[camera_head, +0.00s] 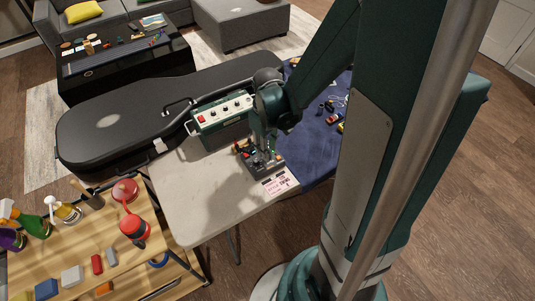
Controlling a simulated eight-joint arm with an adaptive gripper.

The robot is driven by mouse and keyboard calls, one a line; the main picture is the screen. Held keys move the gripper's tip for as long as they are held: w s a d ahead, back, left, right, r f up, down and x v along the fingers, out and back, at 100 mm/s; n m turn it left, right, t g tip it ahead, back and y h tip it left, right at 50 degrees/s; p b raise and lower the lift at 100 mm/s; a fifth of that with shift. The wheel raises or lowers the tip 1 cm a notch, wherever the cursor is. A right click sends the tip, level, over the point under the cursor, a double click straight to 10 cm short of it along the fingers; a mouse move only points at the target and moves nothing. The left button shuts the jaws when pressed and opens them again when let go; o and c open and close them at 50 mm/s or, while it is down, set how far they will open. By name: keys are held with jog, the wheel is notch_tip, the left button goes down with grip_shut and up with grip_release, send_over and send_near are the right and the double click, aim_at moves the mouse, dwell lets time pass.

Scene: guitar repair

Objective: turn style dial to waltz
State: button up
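A small dark box (270,169) with coloured controls lies near the front edge of the pale table. A pink printed card (280,184) lies at its front side. A green unit with a pale panel (209,112), several knobs and a red square stands behind it, in front of the guitar case. My gripper (260,150) points down at the dark box, over its back part. The fingers are small and partly merge with the box. I cannot tell whether they touch a control. No style dial or waltz label is readable at this size.
A black guitar case (110,122) lies along the back of the table (190,205). A blue cloth (316,150) with small parts covers the right side. A wooden cart (75,255) with bottles and red tools stands at lower left. The table's left front is clear.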

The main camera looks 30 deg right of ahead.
jog(key=shift+f, duration=1.35)
grip_shut()
